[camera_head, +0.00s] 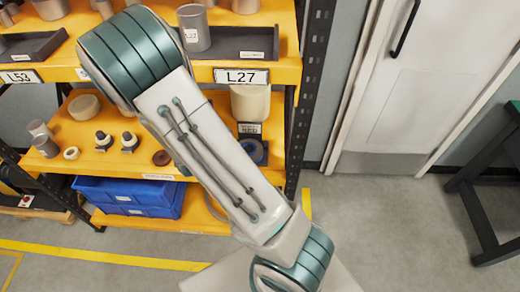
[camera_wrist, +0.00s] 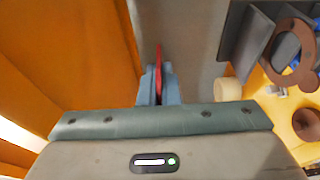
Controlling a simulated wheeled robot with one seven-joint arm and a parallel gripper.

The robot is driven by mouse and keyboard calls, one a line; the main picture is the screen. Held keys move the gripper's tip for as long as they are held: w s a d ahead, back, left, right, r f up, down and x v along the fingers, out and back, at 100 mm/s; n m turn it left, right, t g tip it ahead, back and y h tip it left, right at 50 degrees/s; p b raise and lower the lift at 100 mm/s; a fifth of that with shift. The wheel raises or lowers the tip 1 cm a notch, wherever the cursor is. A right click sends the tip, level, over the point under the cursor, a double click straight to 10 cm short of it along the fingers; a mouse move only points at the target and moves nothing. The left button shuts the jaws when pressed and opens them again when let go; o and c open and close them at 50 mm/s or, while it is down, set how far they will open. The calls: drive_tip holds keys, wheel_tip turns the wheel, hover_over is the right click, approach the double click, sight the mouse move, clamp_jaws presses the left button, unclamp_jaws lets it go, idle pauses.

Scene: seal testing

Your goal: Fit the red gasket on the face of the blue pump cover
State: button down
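In the wrist view my gripper (camera_wrist: 158,98) has its pale blue fingers closed on a thin red piece, the red gasket (camera_wrist: 159,62), seen edge-on and upright between them. The gasket's ring shape does not show from this angle. In the head view my arm hides the gripper and the gasket. A blue part with a dark round middle, seemingly the blue pump cover (camera_head: 262,158), stands on the middle shelf just right of my arm and is partly covered by it. In the wrist view only small bits of blue show at the right edge, apart from the gasket.
An orange shelf rack (camera_head: 285,72) holds grey cylinders, trays, knobs and rings. Blue bins (camera_head: 130,196) sit lower left. In the wrist view a brown ring (camera_wrist: 271,52) is at upper right.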

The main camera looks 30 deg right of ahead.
drive_tip(key=s+d+f+m+g+h+b, duration=0.2)
drive_tip(key=d+f+m+g+h+b, duration=0.1)
drive_tip(key=f+b, duration=0.4)
drive_tip(key=s+d+f+m+g+h+b, duration=0.3)
drive_tip(key=d+f+h+b, duration=0.1)
drive_tip(key=f+b, duration=0.3)
drive_tip(key=s+d+f+m+g+h+b, duration=0.2)
drive_tip(key=d+f+b, duration=0.4)
drive_tip(key=b, duration=0.4)
drive_tip(key=shift+s+f+m+g+h, duration=0.15)
drive_tip(key=shift+f+m+g+h, duration=0.4)
drive_tip(key=shift+m+g+h, duration=0.45)
drive_tip(key=shift+s+d+f+g+b, duration=0.15)
drive_tip(key=shift+s+f+g+b, duration=0.25)
drive_tip(key=shift+f+b, duration=0.2)
drive_tip(key=shift+f+b, duration=0.7)
drive_tip(key=shift+f, duration=1)
drive_tip(key=shift+b, duration=0.3)
drive_tip(key=shift+f, duration=0.1)
drive_tip(key=c, duration=1.6)
unclamp_jaws()
drive_tip(key=shift+s, duration=0.1)
drive_tip(key=shift+o, duration=0.2)
drive_tip(key=shift+f, duration=0.1)
